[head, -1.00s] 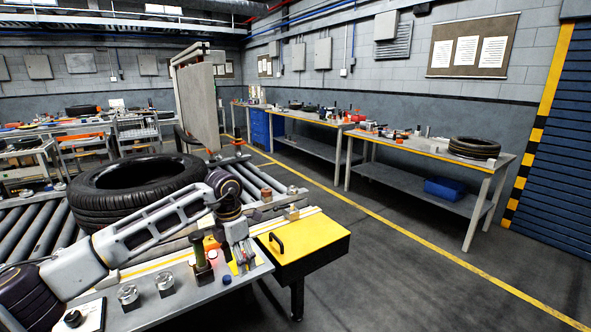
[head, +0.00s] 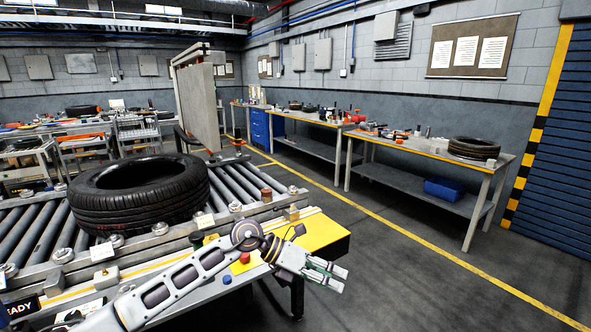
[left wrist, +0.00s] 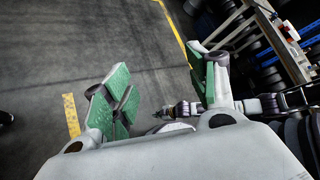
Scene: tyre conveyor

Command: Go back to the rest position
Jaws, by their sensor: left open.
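My left gripper (head: 328,275) is open and empty in the head view. It hangs over the floor in front of the yellow-topped end of the workbench (head: 318,240). In the left wrist view its green-padded fingers (left wrist: 165,95) stand wide apart with grey floor between them. My left arm crosses the lower part of the head view and hides part of the bench. A black tyre (head: 140,192) lies flat on the roller conveyor (head: 240,185), apart from the gripper. My right gripper is not in the head view.
A long table (head: 430,149) with tools and another tyre (head: 474,148) stands along the right wall, with a blue bin (head: 444,188) on its lower shelf. The grey floor (head: 400,265) to the right is clear. A grey upright panel (head: 197,108) stands over the conveyor.

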